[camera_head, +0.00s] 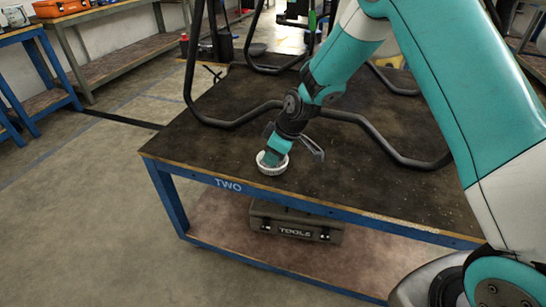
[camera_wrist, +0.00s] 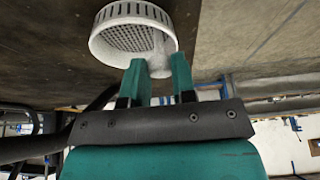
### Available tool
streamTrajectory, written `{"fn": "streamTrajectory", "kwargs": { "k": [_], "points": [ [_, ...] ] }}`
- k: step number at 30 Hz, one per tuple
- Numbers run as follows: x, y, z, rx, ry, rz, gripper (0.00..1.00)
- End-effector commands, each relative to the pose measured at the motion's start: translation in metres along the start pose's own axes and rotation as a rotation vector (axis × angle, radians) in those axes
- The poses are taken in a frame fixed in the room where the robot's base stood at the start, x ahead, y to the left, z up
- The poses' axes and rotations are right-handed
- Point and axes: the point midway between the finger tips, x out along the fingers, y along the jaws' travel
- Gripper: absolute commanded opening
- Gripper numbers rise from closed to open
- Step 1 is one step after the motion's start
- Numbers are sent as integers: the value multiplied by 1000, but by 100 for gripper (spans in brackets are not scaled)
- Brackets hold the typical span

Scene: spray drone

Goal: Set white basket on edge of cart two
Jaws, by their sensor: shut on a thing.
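The white basket (camera_head: 272,167) is a small round basket at the front edge of the cart marked TWO (camera_head: 228,185), near its front left part. It also shows in the wrist view (camera_wrist: 122,18), with a mesh inside and slotted rim. My gripper (camera_head: 276,155) reaches down to it from above.
A dark bent-tube drone frame (camera_head: 236,118) stands on the cart behind my gripper. A tool case (camera_head: 295,222) lies on the lower shelf. Benches (camera_head: 115,52) stand at the back left. The cart top at the left front is clear.

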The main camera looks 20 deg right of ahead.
Motion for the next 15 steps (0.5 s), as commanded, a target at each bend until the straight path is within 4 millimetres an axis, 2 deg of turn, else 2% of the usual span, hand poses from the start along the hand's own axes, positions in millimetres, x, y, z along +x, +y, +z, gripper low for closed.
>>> {"fn": "streamTrajectory", "kwargs": {
  "k": [2, 11, 12, 15],
  "points": [
    [7, 0, 3, 0, 0, 0, 0],
    [9, 0, 3, 0, 1, 1, 0],
    [9, 0, 4, 0, 1, 1, 27],
    [8, 0, 3, 0, 1, 1, 50]
  ]
}}
